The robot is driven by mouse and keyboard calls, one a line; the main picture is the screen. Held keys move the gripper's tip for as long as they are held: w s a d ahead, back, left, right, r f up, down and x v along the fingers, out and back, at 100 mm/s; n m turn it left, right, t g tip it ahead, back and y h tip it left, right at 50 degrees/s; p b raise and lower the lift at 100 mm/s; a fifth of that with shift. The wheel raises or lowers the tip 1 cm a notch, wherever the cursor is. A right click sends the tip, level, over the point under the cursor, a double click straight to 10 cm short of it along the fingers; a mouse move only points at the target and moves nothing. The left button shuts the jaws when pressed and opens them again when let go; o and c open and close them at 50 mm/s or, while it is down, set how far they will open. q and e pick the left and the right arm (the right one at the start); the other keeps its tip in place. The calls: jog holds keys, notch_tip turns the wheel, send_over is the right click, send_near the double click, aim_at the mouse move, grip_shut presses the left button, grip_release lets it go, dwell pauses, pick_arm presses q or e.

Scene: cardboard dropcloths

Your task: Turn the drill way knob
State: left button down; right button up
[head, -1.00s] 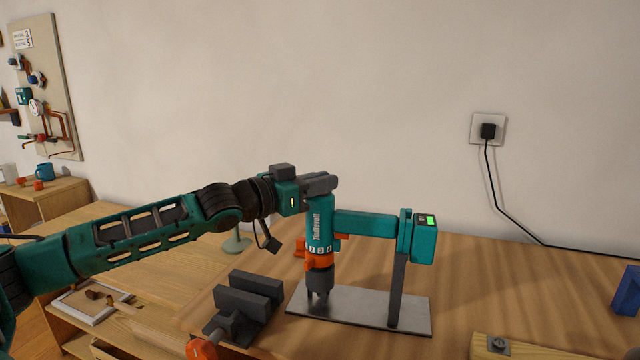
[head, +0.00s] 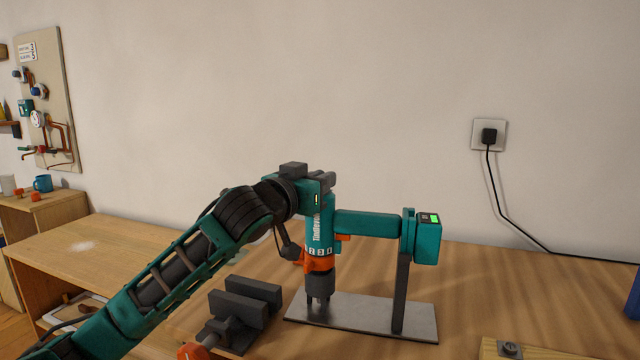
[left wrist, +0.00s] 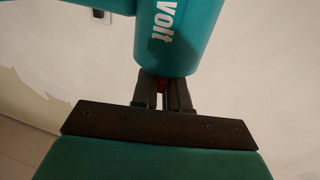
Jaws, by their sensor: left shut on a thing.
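The drill (head: 321,225) is a teal cylinder with an orange collar low down and a dark chuck below. It stands upright, held by a teal arm on a post over a grey metal plate (head: 367,310). My left gripper (head: 326,181) is at the top end of the drill. In the left wrist view its two dark fingers (left wrist: 163,95) are close together against the drill body's end (left wrist: 176,40). A small red part, which looks like the knob (left wrist: 162,85), shows between them, mostly hidden. My right gripper is not in view.
A dark grey vise (head: 240,310) stands left of the plate. A wooden block with a bolt (head: 510,348) lies at the front right. A black cord runs from the wall socket (head: 489,134) to the bench. The bench right of the drill stand is mostly clear.

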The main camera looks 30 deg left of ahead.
pick_arm(q)
jog(key=shift+n+g+y+p, duration=0.2)
jog(key=shift+n+y+p, duration=0.15)
jog(key=shift+n+y, duration=0.7)
jog(key=shift+n+g+y+p, duration=0.25)
jog(key=shift+n+y, duration=0.3)
jog(key=shift+y, duration=1.2)
jog(key=c, duration=1.2)
grip_release()
jog(key=p+v, duration=0.2)
jog(key=v, duration=1.1)
